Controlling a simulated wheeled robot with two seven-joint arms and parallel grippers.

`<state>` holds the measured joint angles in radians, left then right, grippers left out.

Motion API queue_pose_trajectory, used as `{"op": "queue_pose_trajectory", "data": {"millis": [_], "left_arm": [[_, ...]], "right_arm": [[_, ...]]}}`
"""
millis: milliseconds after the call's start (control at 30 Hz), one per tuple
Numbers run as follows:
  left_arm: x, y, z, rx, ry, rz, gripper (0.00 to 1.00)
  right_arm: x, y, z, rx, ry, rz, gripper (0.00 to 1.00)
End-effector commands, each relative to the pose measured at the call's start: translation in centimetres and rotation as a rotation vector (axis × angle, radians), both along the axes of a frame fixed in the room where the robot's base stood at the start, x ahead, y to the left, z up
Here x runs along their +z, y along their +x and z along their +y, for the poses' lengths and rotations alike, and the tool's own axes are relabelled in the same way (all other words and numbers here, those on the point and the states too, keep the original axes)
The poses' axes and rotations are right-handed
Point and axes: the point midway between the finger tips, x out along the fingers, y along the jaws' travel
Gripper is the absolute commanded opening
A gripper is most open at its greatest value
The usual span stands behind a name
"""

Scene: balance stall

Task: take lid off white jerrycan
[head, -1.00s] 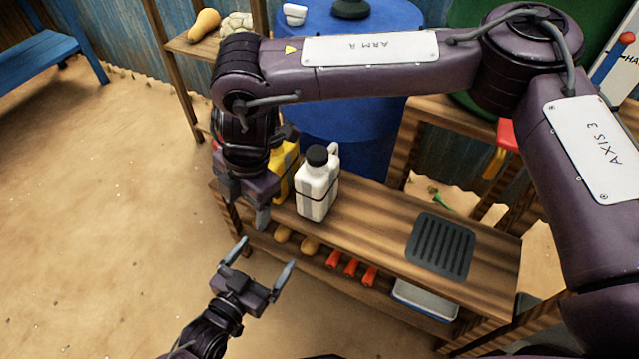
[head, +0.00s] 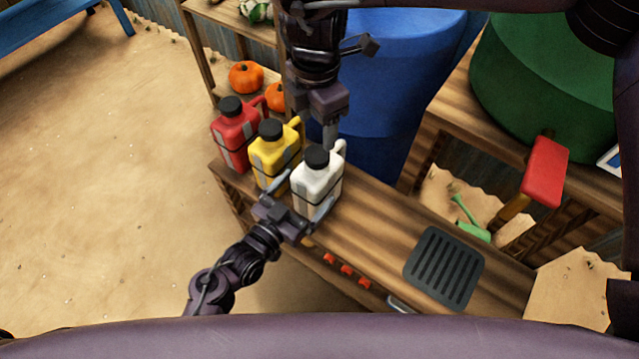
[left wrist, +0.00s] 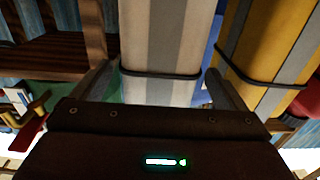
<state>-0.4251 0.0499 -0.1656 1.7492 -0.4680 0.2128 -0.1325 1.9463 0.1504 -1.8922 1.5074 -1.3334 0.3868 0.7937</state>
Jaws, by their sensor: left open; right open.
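The white jerrycan (head: 314,184) stands upright on the wooden bench, with its black lid (head: 317,157) on top. My left gripper (head: 304,194) is open, with its fingers on either side of the jerrycan's body. In the left wrist view the white jerrycan (left wrist: 160,60) with its grey stripe and dark band fills the space between the fingertips (left wrist: 160,88). Whether the fingers touch it cannot be told. My right gripper (head: 330,132) points down just behind and above the lid, apart from it. It is open by its wide body, though its fingers overlap in this view.
A yellow jerrycan (head: 272,160) stands close to the left of the white one, and a red jerrycan (head: 235,138) beyond it. A dark ribbed mat (head: 444,266) lies on the bench (head: 385,222) at right. A blue barrel (head: 385,80) stands behind.

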Motion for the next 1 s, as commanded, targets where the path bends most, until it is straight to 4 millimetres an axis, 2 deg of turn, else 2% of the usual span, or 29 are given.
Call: {"op": "queue_pose_trajectory", "data": {"millis": [200, 533, 1000], "left_arm": [[0.0, 1.8, -1.3, 0.000, -0.001, 0.000, 0.94], [0.0, 2.1, -1.5, 0.000, 0.001, 0.001, 0.94], [0.0, 2.1, -1.5, 0.000, 0.000, 0.000, 0.33]], "right_arm": [[0.0, 0.0, 0.0, 0.000, 0.000, 0.000, 0.63], [0.0, 0.0, 0.0, 0.000, 0.000, 0.000, 0.63], [0.0, 0.0, 0.0, 0.000, 0.000, 0.000, 0.63]]}}
